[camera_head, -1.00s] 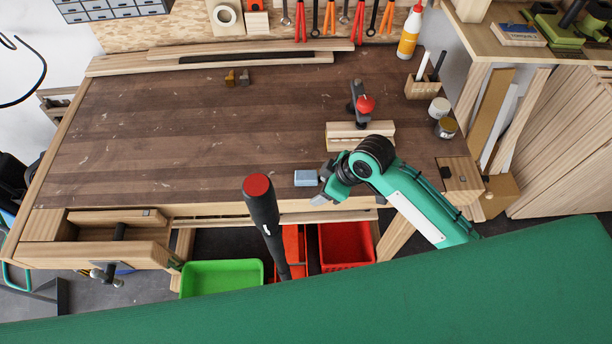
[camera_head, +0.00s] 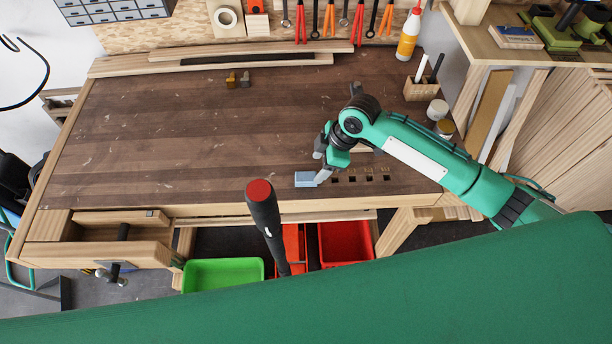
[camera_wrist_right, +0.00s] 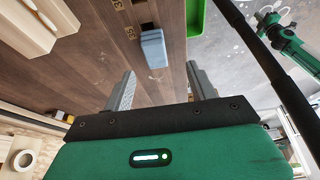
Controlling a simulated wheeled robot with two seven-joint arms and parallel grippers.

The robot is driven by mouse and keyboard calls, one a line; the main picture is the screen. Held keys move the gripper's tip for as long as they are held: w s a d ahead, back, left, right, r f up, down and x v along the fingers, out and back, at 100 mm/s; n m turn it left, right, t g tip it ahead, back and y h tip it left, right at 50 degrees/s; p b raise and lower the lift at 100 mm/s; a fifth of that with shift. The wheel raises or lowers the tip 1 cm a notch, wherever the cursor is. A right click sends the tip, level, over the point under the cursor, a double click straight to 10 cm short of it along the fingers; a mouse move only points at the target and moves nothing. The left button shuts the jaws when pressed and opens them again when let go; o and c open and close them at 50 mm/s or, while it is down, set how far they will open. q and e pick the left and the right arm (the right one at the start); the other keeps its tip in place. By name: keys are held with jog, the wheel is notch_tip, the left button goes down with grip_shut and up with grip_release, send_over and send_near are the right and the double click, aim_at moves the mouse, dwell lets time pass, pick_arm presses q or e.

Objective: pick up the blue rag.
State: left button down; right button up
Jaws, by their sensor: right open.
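The blue rag (camera_head: 305,179) is a small light-blue folded block lying flat on the dark wooden workbench (camera_head: 180,140), near its front edge. It also shows in the right wrist view (camera_wrist_right: 153,48), ahead of the jaws. My right gripper (camera_head: 322,178) is just right of the rag in the head view, with its fingers pointing down. In the right wrist view the right gripper's two grey fingers (camera_wrist_right: 160,82) stand wide apart with nothing between them. The rag lies beyond the fingertips, apart from them.
A green bin (camera_head: 222,275) and a red bin (camera_head: 346,243) stand below the bench front. Square holes line the bench right of the rag. A pen holder (camera_head: 421,90) and a glue bottle (camera_head: 409,36) stand at the back right. The bench left of the rag is clear.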

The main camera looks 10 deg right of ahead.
aim_at(307, 176)
jog(key=shift+x, duration=1.2)
jog(key=p+x, duration=0.1)
jog(key=x, duration=0.1)
jog(key=w+p+x, duration=0.1)
jog(key=x, duration=0.1)
jog(key=shift+a+f+p, duration=0.1)
jog(key=shift+a+p, duration=0.1)
jog(key=shift+p, duration=0.15)
jog(key=shift+f, duration=0.35)
jog(key=shift+c, duration=0.2)
jog(key=c, duration=1)
